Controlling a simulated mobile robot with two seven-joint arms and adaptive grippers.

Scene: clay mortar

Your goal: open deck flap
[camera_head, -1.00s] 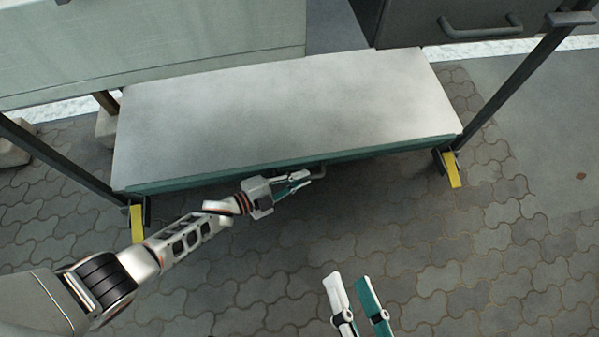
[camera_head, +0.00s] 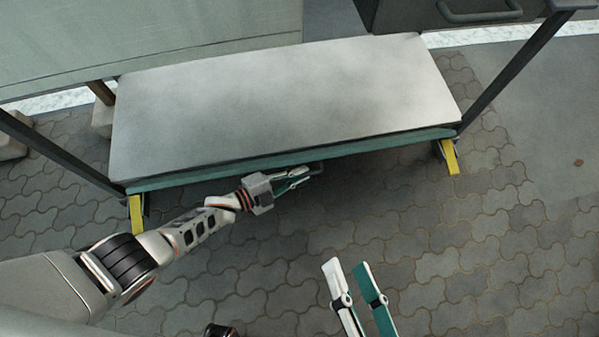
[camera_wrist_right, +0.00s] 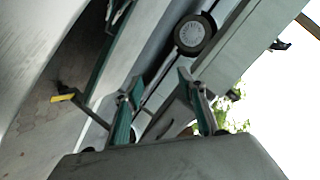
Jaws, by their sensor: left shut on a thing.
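The deck flap (camera_head: 285,95) is a wide pale grey panel with a teal front edge (camera_head: 290,163), lying between two dark posts in the head view. A small handle (camera_head: 317,167) sits below the middle of that edge. My left gripper (camera_head: 300,178) is shut on the handle, which its fingers partly hide. My right gripper (camera_head: 347,268) is open and empty over the paving, apart from the flap. Its two spread fingers (camera_wrist_right: 160,90) also show in the right wrist view.
Slanted dark posts (camera_head: 520,70) stand at both ends of the flap, with yellow feet (camera_head: 449,156) on the paving. A dark cabinet with a bar handle (camera_head: 480,14) is behind at right. Paving (camera_head: 440,230) in front is clear. The right wrist view shows a wheel (camera_wrist_right: 194,33).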

